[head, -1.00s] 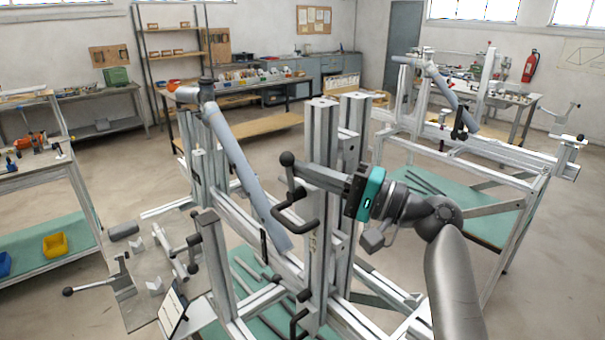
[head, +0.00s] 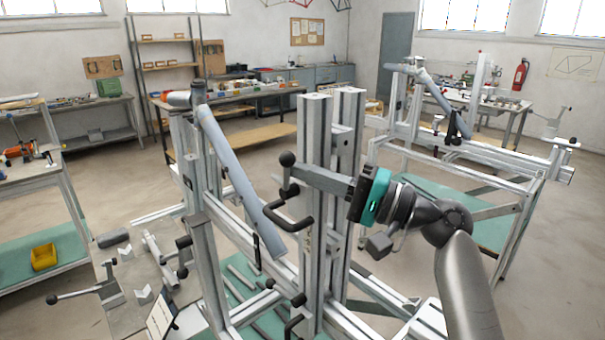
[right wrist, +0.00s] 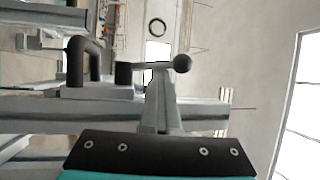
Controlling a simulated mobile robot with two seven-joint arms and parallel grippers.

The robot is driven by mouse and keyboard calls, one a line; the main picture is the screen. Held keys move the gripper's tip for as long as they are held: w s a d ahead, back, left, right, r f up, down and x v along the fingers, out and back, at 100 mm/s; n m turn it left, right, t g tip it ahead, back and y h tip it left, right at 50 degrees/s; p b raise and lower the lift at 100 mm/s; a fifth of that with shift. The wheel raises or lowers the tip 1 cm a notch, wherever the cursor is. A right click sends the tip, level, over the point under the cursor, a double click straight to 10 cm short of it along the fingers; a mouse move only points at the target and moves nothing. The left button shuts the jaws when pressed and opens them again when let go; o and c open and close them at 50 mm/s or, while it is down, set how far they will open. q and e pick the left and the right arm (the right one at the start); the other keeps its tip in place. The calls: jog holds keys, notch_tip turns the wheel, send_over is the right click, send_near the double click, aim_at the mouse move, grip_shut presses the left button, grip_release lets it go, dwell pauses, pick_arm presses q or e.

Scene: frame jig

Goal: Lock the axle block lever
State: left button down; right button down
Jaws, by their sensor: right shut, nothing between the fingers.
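A lever with a black ball knob (head: 287,159) sits on the near side of the jig's tall double aluminium upright (head: 316,130). It also shows in the right wrist view (right wrist: 182,63), where its short bar lies across my fingertips. My right gripper (head: 300,172) reaches in from the right with its fingers shut and empty at this lever; I cannot tell whether they touch it. The gripper hides part of the upright. A black bent handle (head: 292,218) is just below the fingers. Which block the lever clamps is unclear. My left gripper is not in view.
A grey-blue tube (head: 235,175) slants across the jig left of the upright. Several clamps with black knobs stand lower left. A second jig (head: 480,150) with a green shelf stands behind my right arm. Open floor lies around both.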

aim_at(312, 201)
jog(key=shift+s+d+f+b, duration=0.2)
jog(key=shift+s+f+b, duration=0.5)
jog(key=shift+f+b, duration=0.2)
jog(key=shift+s+d+f+b, duration=0.15)
jog(key=shift+f+b, duration=0.25)
jog(key=shift+b, duration=0.05)
jog(key=shift+s+d+f+b, duration=0.1)
jog(key=shift+s+f+b, duration=0.05)
jog(key=shift+f+b, duration=0.25)
jog(key=shift+f, duration=0.15)
dwell(0.5)
jog(key=shift+s+d+b, duration=0.1)
jog(key=shift+d+b, duration=0.05)
jog(key=shift+b, duration=0.15)
jog(key=shift+d+f, duration=0.2)
jog(key=b+v, duration=0.4)
jog(key=v, duration=1)
jog(key=shift+d+r, duration=0.3)
jog(key=shift+d, duration=0.1)
jog(key=shift+s+d, duration=0.1)
jog(key=shift+s, duration=0.1)
